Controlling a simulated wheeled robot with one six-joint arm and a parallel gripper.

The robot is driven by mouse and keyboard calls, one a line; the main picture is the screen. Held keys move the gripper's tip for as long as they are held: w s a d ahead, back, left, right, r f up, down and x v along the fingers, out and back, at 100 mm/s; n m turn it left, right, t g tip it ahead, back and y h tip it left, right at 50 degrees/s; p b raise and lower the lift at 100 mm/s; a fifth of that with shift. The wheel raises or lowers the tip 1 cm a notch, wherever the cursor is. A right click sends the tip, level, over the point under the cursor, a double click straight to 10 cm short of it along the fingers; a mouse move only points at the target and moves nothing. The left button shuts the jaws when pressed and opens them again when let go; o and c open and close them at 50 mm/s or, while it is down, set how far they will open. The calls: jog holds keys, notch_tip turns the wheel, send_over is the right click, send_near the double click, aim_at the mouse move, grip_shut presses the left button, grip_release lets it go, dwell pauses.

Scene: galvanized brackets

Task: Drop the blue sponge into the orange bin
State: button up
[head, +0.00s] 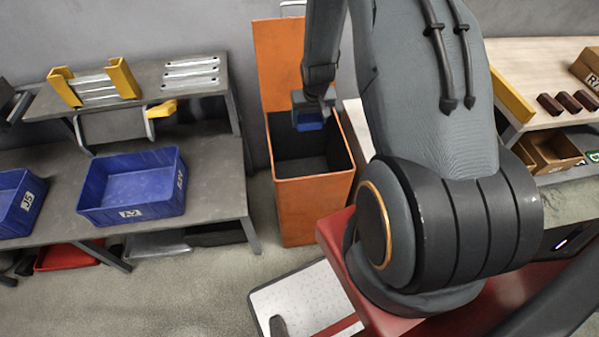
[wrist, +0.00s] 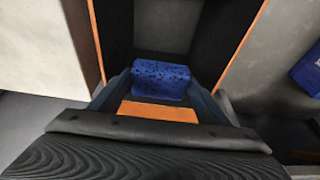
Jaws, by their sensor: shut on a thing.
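The blue sponge (wrist: 160,80) is held between the fingers of my gripper (wrist: 158,92) in the wrist view. In the head view the sponge (head: 309,122) shows as a small blue patch under my gripper (head: 310,112). The orange bin (head: 312,205) stands on the floor with its orange lid (head: 283,60) upright at the back. My gripper is shut on the sponge over the bin's open mouth. The bin's dark inner walls lie around the sponge in the wrist view. The exact height of the sponge above the rim is hard to tell.
A grey bench (head: 225,190) to the left holds a blue tray (head: 135,212), with brackets (head: 190,72) on the shelf above. A wooden shelf (head: 535,75) with brown parts and boxes is at the right. Floor is clear in front of the bench.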

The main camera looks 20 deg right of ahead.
aim_at(310, 130)
jog(key=shift+f, duration=0.2)
jog(key=f+b, duration=0.1)
jog(key=f, duration=0.1)
jog(key=f+b, duration=0.1)
jog(key=b, duration=0.1)
jog(key=f+b, duration=0.1)
jog(key=f, duration=0.1)
jog(key=shift+d+f, duration=0.25)
jog(key=shift+f, duration=0.05)
jog(key=o, duration=1.1)
jog(key=shift+c, duration=0.2)
jog(key=shift+v, duration=3.95)
jog(key=shift+a, duration=0.1)
